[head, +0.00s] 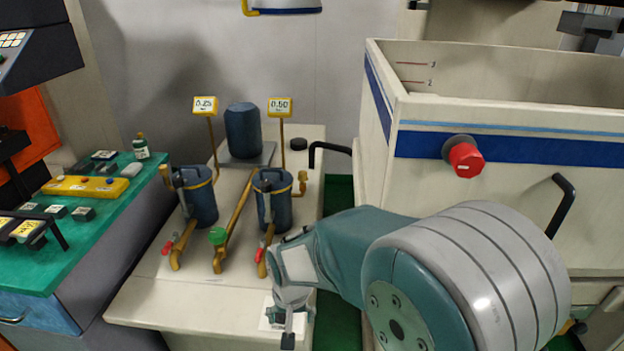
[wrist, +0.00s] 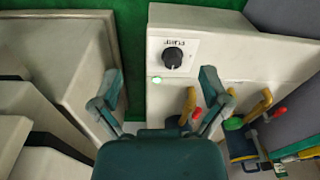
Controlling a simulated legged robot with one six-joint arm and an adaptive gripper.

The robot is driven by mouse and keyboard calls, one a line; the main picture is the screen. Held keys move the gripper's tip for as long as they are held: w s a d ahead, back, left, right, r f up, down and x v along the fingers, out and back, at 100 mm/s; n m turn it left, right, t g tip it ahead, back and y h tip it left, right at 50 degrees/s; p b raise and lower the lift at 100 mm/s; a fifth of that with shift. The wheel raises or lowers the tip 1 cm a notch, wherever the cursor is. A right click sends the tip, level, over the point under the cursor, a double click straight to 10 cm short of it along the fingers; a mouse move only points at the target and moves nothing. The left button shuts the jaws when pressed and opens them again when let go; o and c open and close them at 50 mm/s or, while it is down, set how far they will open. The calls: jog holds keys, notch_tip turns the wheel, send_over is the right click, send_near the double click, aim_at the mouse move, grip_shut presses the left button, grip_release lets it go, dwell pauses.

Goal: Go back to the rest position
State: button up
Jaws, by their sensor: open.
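My gripper (head: 288,318) hangs at the end of my arm in the lower middle of the head view, in front of the cream pump cabinet (head: 150,300). In the wrist view my gripper (wrist: 160,100) has its two fingers spread wide apart, with nothing between them. A black knob (wrist: 172,58) under a "PUMP" label shows beyond the fingers, with a small lit green spot (wrist: 156,80) near it. The gripper touches nothing that I can see.
Two blue filter canisters (head: 271,197) with yellow pipes and red-handled valves stand on the cabinet. A large cream tank (head: 480,118) with a red knob (head: 465,158) stands at right. A green-topped bench (head: 100,225) is at left. Green floor (wrist: 133,45) shows between cabinet and tank.

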jog(key=s+d+r+t, duration=0.2)
jog(key=s+d+r, duration=0.2)
jog(key=d+r, duration=0.8)
jog(key=s+d+r+t, duration=0.2)
jog(key=s+d+r, duration=0.5)
jog(key=s, duration=0.3)
jog(key=shift+s+d+m+t, duration=0.3)
jog(key=shift+s+d+t, duration=0.1)
